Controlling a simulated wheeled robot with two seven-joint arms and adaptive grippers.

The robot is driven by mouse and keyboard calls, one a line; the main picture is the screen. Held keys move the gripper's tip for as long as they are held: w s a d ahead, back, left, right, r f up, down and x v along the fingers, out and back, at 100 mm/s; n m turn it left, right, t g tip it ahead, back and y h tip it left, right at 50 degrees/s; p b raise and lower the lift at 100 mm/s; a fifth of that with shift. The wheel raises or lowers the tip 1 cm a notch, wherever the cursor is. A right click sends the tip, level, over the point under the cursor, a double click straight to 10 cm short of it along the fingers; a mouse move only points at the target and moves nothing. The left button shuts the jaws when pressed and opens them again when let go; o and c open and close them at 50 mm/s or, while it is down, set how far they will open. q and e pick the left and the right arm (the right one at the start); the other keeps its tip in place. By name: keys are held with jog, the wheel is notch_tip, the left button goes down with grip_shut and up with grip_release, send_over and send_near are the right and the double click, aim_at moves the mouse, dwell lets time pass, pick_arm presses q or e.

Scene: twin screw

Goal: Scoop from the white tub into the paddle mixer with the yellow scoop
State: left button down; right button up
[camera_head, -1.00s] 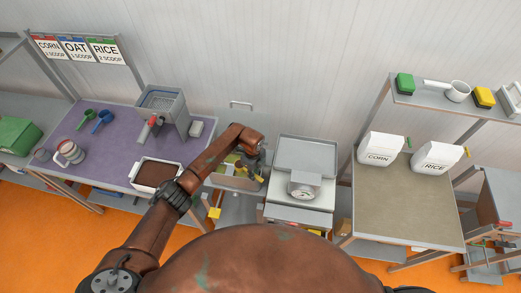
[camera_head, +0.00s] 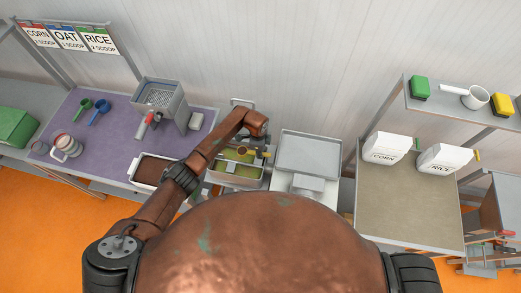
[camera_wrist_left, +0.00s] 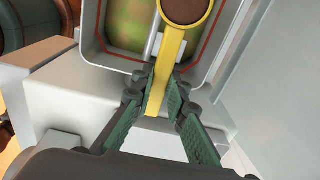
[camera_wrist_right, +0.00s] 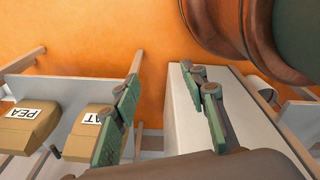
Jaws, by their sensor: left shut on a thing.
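My left gripper (camera_wrist_left: 160,105) is shut on the handle of the yellow scoop (camera_wrist_left: 161,80). Dark brown material (camera_wrist_left: 184,8) fills the scoop's bowl, which looks level. The bowl is above the paddle mixer (camera_head: 222,178), a grey open box with a red line inside its rim and a green-yellow interior; the mixer (camera_wrist_left: 92,48) also shows in the left wrist view. The left gripper (camera_head: 264,153) is small in the head view. The white tub (camera_head: 137,181) with brown contents is left of the mixer, partly behind my arm. My right gripper (camera_wrist_right: 168,105) is open and empty.
A purple-topped table (camera_head: 100,150) holds green and blue scoops, a mug-like container and a grey machine (camera_head: 158,100). A grey tray-topped unit (camera_head: 309,150) stands right of the mixer. White corn and rice containers (camera_head: 388,148) stand on a table farther right.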

pick_arm(q)
jog(key=shift+s+r+h+p, duration=0.3)
jog(key=shift+r+h+p, duration=0.3)
jog(key=shift+r, duration=0.2)
jog(key=shift+r+t+h, duration=0.35)
jog(key=shift+t+h, duration=0.05)
jog(key=shift+a+r+t+h, duration=0.3)
jog(key=shift+r+h, duration=0.15)
jog(key=shift+h, duration=0.35)
jog(key=shift+a+r+h, duration=0.15)
jog(key=shift+r+h, duration=0.2)
jog(key=shift+h, duration=0.05)
jog(key=shift+r, duration=0.25)
jog(key=shift+s, duration=0.1)
jog(key=h, duration=0.1)
jog(key=a+r+t+h, duration=0.1)
jog(key=shift+s+r+h+b, duration=0.15)
jog(key=shift+r+h+b, duration=0.15)
jog(key=shift+b, duration=0.1)
pick_arm(e)
jog(key=shift+s+d+r, duration=0.25)
jog(key=shift+s+r, duration=0.2)
jog(key=shift+s, duration=0.2)
